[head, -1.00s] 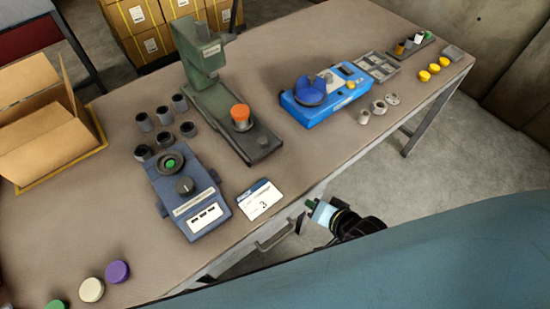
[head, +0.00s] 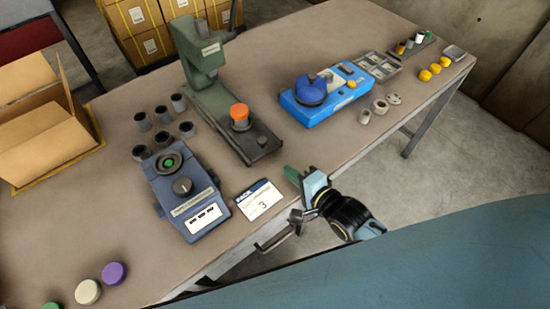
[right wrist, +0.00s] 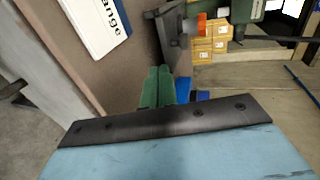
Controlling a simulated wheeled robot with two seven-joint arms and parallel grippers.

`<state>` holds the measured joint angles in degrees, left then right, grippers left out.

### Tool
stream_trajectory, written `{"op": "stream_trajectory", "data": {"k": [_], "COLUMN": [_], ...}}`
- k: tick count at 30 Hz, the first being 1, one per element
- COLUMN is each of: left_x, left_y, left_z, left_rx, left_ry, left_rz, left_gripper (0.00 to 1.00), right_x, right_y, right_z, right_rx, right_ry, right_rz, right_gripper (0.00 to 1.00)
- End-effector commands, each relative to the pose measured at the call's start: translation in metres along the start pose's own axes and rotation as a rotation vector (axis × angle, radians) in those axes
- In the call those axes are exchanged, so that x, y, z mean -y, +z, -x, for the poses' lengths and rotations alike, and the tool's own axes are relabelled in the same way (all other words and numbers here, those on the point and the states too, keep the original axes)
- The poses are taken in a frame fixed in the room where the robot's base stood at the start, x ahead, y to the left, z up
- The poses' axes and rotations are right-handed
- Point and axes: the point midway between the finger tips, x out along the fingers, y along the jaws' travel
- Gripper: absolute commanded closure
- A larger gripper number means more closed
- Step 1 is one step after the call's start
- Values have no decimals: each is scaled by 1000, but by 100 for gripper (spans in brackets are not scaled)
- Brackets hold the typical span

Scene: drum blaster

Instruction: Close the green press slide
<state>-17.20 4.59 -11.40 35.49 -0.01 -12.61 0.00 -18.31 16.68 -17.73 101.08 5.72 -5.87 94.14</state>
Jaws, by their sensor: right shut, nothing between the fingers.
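The green press (head: 203,58) stands upright toward the back of the table. Its dark slide (head: 262,142) reaches out toward the front edge, and a part with an orange cap (head: 239,112) sits on it, in front of the press head rather than under it. My right gripper (head: 294,176) is shut and empty at the table's front edge, just right of and in front of the slide's end, apart from it. In the right wrist view, its green fingers (right wrist: 158,87) point toward the dark slide end (right wrist: 176,42) and the orange cap (right wrist: 201,22). My left gripper is out of view.
A blue-grey device with a knob (head: 182,187) and a white card (head: 259,200) lie left of my gripper. A bright blue device (head: 325,98) is to the right. Several dark cups stand left of the press. Bare tabletop lies between the slide and the bright blue device.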

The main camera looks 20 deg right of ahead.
Motion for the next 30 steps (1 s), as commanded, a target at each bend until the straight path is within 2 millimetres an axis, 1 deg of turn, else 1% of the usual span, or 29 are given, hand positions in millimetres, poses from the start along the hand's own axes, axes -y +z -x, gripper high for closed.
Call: {"op": "stream_trajectory", "data": {"k": [1,5,6,9,12,16,26,29,30], "left_x": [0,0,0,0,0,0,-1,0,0], "left_y": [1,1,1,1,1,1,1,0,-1], "left_z": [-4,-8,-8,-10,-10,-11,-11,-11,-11], "left_rx": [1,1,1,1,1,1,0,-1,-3], "left_ry": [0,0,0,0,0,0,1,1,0], "left_rz": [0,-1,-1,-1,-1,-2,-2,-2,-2], "left_gripper": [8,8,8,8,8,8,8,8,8], "right_x": [0,0,3,7,10,11,12,14,15], "right_y": [-1,0,0,-1,0,0,0,-5,-8], "right_z": [-13,-38,-44,-57,-66,-71,-71,-75,-79], "right_rx": [-1,0,0,-1,0,-1,-2,-11,-20], "right_ry": [-3,-3,-2,-1,0,2,2,0,-1], "right_rz": [3,3,2,4,3,2,2,-1,-3], "right_gripper": [100,100,100,100,100,100,100,100,100]}}
